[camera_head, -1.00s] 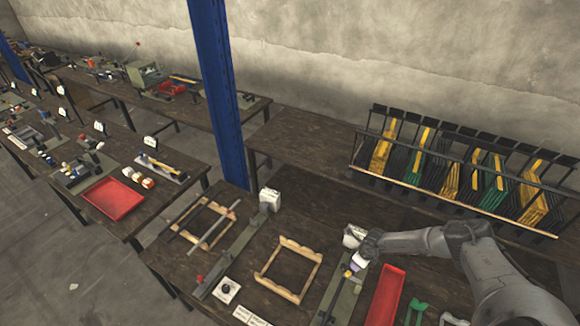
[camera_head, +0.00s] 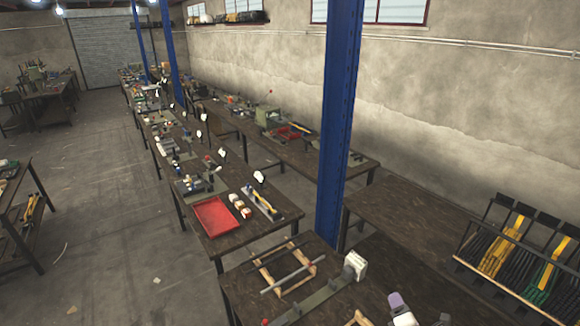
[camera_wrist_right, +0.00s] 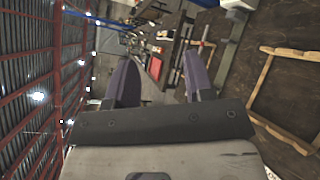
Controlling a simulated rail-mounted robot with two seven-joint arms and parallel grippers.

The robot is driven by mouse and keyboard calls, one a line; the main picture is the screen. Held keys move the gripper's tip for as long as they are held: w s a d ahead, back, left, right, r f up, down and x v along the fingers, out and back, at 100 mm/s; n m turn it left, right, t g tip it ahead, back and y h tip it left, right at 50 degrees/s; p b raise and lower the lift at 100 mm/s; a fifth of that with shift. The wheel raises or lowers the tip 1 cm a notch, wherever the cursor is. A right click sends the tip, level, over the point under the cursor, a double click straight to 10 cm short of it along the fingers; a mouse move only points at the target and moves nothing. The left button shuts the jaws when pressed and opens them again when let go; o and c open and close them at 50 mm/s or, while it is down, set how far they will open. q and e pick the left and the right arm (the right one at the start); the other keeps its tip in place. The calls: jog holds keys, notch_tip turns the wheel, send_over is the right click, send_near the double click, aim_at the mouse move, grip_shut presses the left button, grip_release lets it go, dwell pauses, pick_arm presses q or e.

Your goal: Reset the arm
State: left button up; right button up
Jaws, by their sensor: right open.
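My right gripper (camera_head: 402,308) shows at the bottom edge of the head view, with a purple fingertip and a pale grey body; most of the arm is outside the picture. In the right wrist view its two purple fingers (camera_wrist_right: 160,80) stand wide apart with nothing between them, so it is open and empty. In the head view it is to the right of the white press block (camera_head: 355,265) on its grey-green rail (camera_head: 318,301); I cannot tell its height above the table. My left gripper is in neither view.
A wooden frame (camera_head: 257,279) with bars lies left of the rail. A blue column (camera_head: 339,140) rises behind the bench. A rack (camera_head: 470,258) of yellow, green and black parts stands at right. A red tray (camera_head: 215,217) lies on the neighbouring table.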

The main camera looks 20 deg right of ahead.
jog(key=s+a+r+m+g+y, duration=0.2)
jog(key=s+a+m+g+y, duration=0.15)
jog(key=s+a+m, duration=0.7)
jog(key=s+a+r+m+g+y, duration=0.25)
jog(key=s+a+m+g, duration=0.2)
jog(key=a, duration=1.15)
jog(key=s+a+f+m+g, duration=0.1)
jog(key=s+f, duration=0.1)
jog(key=s, duration=0.4)
jog(key=s+a+f+m+g, duration=0.1)
jog(key=s+a+f+g, duration=0.1)
jog(key=s, duration=0.5)
jog(key=shift+f+m+g+y, duration=0.3)
jog(key=shift+f, duration=0.35)
jog(key=shift+s, duration=0.1)
jog(key=shift+a, duration=0.1)
